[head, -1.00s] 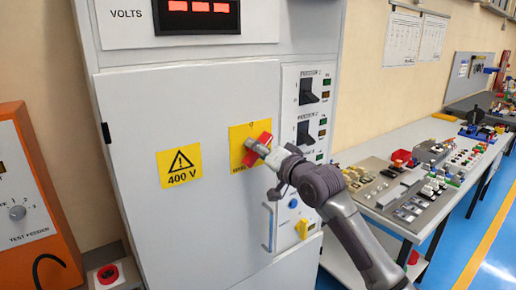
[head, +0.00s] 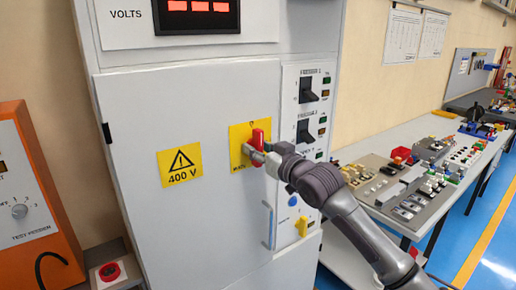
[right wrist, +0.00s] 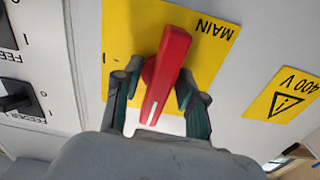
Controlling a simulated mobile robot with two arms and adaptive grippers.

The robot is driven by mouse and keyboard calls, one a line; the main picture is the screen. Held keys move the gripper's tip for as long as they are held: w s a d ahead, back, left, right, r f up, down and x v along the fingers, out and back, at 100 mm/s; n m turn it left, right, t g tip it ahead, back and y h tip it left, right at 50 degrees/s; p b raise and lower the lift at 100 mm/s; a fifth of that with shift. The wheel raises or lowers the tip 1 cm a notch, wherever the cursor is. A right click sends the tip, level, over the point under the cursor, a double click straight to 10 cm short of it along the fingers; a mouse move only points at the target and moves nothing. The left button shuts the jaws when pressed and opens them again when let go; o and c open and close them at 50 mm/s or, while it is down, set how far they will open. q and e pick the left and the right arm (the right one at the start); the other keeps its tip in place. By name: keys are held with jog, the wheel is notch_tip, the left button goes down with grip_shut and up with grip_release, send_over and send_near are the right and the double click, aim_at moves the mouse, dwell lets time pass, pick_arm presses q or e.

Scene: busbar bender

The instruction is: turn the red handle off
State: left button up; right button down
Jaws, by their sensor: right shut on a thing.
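The red handle (head: 258,138) is on the yellow MAIN plate (head: 238,136) on the grey cabinet's door. It stands close to upright in the head view. My right gripper (head: 257,151) is shut on its lower part. In the right wrist view the red handle (right wrist: 166,70) lies between the two fingers of my right gripper (right wrist: 158,92), one on each side. The yellow plate (right wrist: 122,40) shows behind it, with MAIN upside down. Part of the plate's lower lettering is hidden by the gripper in the head view. My left gripper is not in view.
A 400 V warning sign (head: 180,166) is left of the plate. A door pull (head: 268,225) is below my right wrist. Black feeder switches (head: 307,90) are on the panel to the right. A bench (head: 410,236) with parts stands further right; an orange tester (head: 30,200) stands left.

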jog(key=shift+n, duration=0.3)
dwell(0.4)
jog(key=c, duration=1)
grip_release()
jog(key=shift+c, duration=0.2)
jog(key=v, duration=1.2)
jog(key=shift+f, duration=0.1)
